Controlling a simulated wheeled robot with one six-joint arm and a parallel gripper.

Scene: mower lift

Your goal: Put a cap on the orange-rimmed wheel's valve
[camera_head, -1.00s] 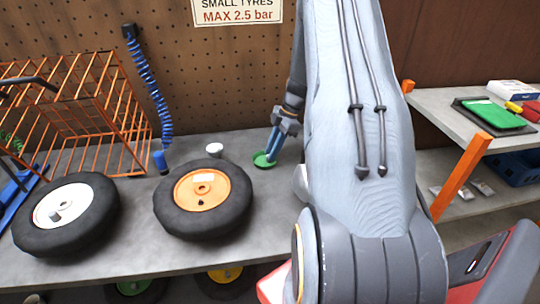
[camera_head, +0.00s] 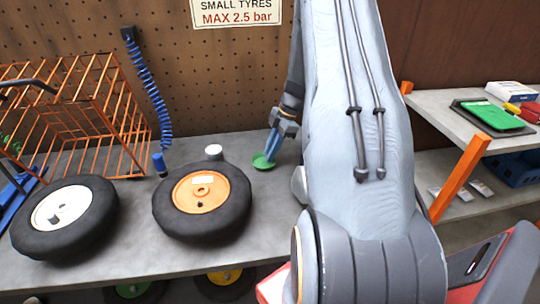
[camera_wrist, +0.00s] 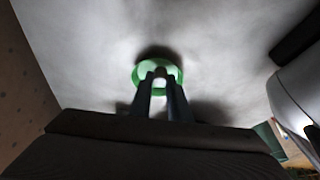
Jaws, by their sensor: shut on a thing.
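The orange-rimmed wheel (camera_head: 217,190) lies flat on the bench in the head view. A small dark spot on its rim may be the valve; it is too small to tell. My gripper (camera_head: 269,157) points down at a small green dish (camera_head: 258,163) on the bench, right of that wheel. In the wrist view my gripper (camera_wrist: 160,77) is over the green dish (camera_wrist: 140,72), its blue fingers close together. They are shut on a small cap, mostly hidden between the tips. I cannot tell whether it touches the dish.
A white-rimmed wheel (camera_head: 66,205) lies at the left. A small white round container (camera_head: 214,152) stands behind the orange-rimmed wheel. An orange wire basket (camera_head: 85,105) and a blue coiled hose (camera_head: 150,85) are at the back left. Shelves (camera_head: 435,115) stand at the right.

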